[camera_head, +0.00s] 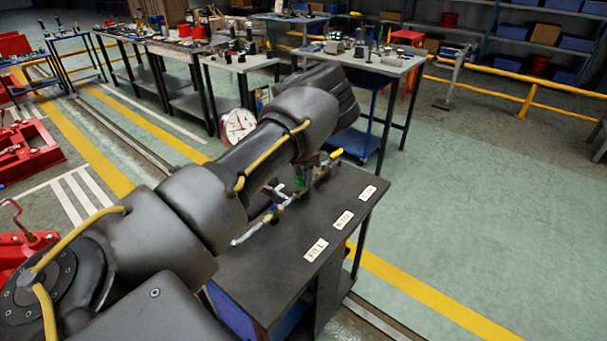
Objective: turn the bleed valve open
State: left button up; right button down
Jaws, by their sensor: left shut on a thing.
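A pipe with small valves (268,216) runs along the dark bench top (285,265). A yellow handle (336,153) shows at its far end and a green valve handle (300,181) near its middle. My left arm reaches over the bench from the left. My left gripper (304,178) points down at the pipe, mostly hidden behind the arm, and is shut on what looks like the green handle. Its exact hold and the handle's angle are hidden. Which valve is the bleed valve is hard to tell. My right gripper is not in view.
Label plates lie along the bench's right side; the near one (315,250) reads FILL. A round white gauge (239,125) stands behind my arm. Work tables (252,63) with parts stand farther back. The floor right of the bench is clear.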

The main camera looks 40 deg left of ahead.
pick_arm(q)
jog(key=n, duration=0.5)
jog(key=shift+a, duration=0.1)
jog(key=shift+n, duration=0.5)
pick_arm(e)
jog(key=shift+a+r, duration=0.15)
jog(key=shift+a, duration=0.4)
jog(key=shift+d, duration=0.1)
pick_arm(q)
jog(key=shift+n, duration=0.3)
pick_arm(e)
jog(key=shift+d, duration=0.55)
